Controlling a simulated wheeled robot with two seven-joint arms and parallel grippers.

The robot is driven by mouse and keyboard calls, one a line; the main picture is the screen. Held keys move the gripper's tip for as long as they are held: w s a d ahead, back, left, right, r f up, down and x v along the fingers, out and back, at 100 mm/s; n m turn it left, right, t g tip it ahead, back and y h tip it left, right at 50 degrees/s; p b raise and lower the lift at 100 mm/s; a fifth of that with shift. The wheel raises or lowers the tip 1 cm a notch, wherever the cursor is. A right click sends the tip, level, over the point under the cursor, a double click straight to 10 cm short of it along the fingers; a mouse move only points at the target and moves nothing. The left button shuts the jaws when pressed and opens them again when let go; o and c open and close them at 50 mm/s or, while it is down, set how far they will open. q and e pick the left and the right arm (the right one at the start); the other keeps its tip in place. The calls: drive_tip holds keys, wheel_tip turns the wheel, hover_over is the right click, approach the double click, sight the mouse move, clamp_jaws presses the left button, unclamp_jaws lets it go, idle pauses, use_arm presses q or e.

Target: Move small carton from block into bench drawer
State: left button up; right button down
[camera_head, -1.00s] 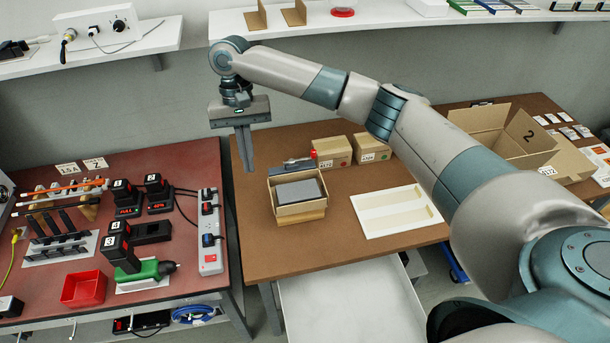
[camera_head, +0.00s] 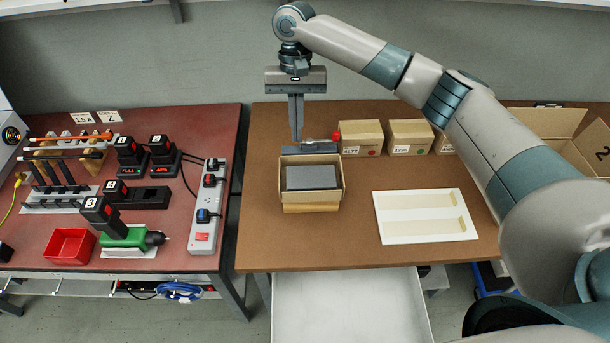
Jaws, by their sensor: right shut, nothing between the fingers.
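The small open carton (camera_head: 284,187) stands upright on a wooden block (camera_head: 311,208) on the brown bench. A dark grey flat item (camera_head: 311,177) fills most of its opening. My right gripper (camera_head: 297,138) points straight down with its fingers shut and empty. Its tips show just above the carton's back edge in the picture; I cannot tell the exact height or depth. The bench drawer (camera_head: 350,308) is pulled open below the bench's front edge, and its visible white floor is bare. My left gripper is not in view.
A grey tool with a red end (camera_head: 318,147) lies behind the carton. Closed cartons (camera_head: 361,138) stand at the back. A white tray (camera_head: 425,236) lies to the right. A red-brown table (camera_head: 40,235) with chargers and a power strip (camera_head: 205,220) is at left.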

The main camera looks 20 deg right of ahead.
sight(298, 186)
drive_tip(key=shift+f, duration=0.1)
idle(0.3)
drive_tip(key=shift+f, duration=0.1)
drive_tip(key=p+x, duration=0.3)
drive_tip(key=x, duration=0.7)
drive_tip(key=shift+s, duration=0.15)
drive_tip(key=s, duration=0.1)
drive_tip(key=s+a+p, duration=0.1)
drive_tip(key=s, duration=0.1)
drive_tip(key=shift+r+p, duration=0.2)
drive_tip(key=shift+p, duration=0.1)
drive_tip(key=shift+s+a+f, duration=0.1)
drive_tip(key=shift+s, duration=0.25)
